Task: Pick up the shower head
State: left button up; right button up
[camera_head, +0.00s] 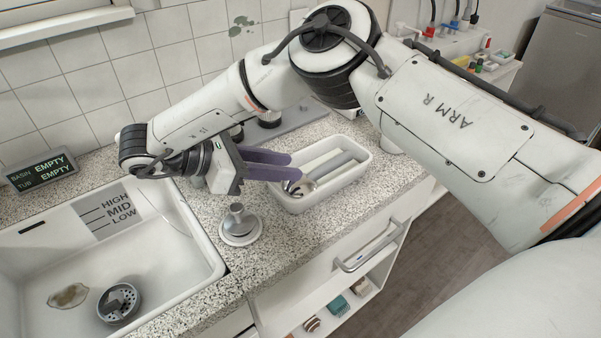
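What looks like the shower head (333,168) lies in a white tray (362,140) on the counter. It has a long grey handle. A shiny rounded metal part (303,186) shows at the tray's near left end, partly hidden by my gripper; I cannot tell for sure that it joins the handle. My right gripper (294,166) comes in from the right and points rightward at the tray's left end. Its two purple fingers are apart, with nothing visible between them. I cannot tell whether the lower finger touches the metal part. My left gripper is out of view.
A grey metal fitting (239,222) on a round base stands left of the tray. A white sink (150,245) with a drain strainer (118,303) is at the left. A display (41,171) reads EMPTY for basin and tub. A tiled wall (130,70) closes the back.

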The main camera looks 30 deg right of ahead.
aim_at(315, 170)
jog(key=shift+s+x, duration=0.25)
jog(key=shift+x, duration=0.95)
jog(key=shift+p+x, duration=0.4)
jog(key=shift+x, duration=2.4)
jog(key=shift+w, duration=0.15)
grip_shut()
